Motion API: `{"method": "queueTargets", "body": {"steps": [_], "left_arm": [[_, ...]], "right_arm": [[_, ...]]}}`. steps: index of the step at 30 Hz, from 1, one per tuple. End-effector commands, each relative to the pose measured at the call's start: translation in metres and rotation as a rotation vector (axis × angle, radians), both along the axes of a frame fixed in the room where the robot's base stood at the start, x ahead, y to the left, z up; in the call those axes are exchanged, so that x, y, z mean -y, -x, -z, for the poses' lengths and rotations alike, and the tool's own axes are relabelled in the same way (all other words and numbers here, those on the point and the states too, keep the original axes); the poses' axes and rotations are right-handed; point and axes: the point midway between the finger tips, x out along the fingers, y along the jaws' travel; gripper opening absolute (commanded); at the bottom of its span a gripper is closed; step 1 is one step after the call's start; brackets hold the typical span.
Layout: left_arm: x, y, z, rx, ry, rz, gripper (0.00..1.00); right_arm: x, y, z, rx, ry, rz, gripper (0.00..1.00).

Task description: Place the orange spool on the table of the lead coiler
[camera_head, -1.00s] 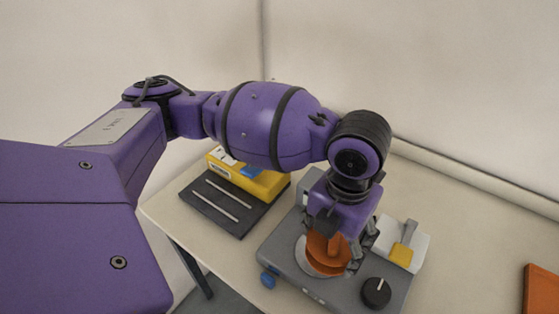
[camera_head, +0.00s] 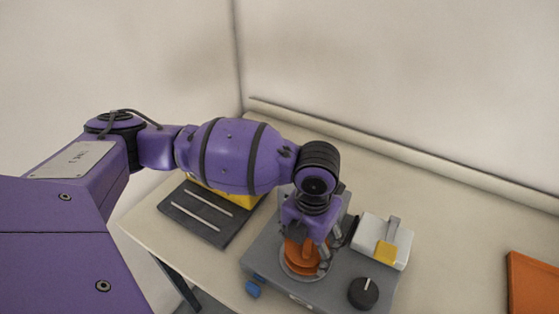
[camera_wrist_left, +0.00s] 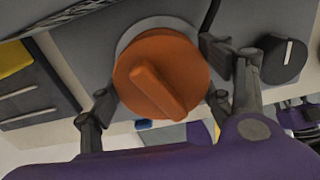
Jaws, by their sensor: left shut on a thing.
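The orange spool (camera_head: 301,262) is between the fingers of my left gripper (camera_head: 309,244), directly over the round grey table of the lead coiler (camera_head: 303,280). In the left wrist view the spool (camera_wrist_left: 160,76) shows its flat face and raised bar, with a finger of the left gripper (camera_wrist_left: 160,92) on either side. The round table's rim (camera_wrist_left: 157,22) shows behind the spool's edge. The spool looks level and on or very close to the table; I cannot tell if they touch. My right gripper is not in view.
A dark plate with two rods (camera_head: 201,225) lies left. An orange object (camera_head: 533,284) lies at the right.

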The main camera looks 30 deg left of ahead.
Motion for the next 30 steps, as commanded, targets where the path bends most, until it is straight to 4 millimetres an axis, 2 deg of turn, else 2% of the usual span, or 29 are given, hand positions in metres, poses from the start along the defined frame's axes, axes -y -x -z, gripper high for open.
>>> {"method": "queueTargets", "body": {"steps": [3, 4, 8, 20, 23, 30], "left_arm": [[0.001, -0.001, 0.002, 0.004, 0.0, 0.001, 0.44], [0.001, -0.001, 0.001, 0.004, 0.0, 0.001, 0.75], [0.001, -0.002, 0.001, 0.004, 0.0, 0.001, 0.91], [0.001, -0.002, -0.002, 0.005, 0.0, 0.001, 0.91], [0.001, -0.003, -0.013, 0.007, 0.001, 0.001, 0.91], [0.001, -0.003, -0.065, 0.012, 0.001, 0.002, 0.91]], "right_arm": [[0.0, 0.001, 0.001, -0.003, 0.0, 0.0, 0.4], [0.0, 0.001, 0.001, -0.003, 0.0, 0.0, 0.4], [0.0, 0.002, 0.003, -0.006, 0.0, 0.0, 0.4], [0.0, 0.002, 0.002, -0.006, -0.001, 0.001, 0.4], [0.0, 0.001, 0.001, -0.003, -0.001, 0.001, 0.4], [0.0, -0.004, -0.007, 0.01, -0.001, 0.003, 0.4]]}}
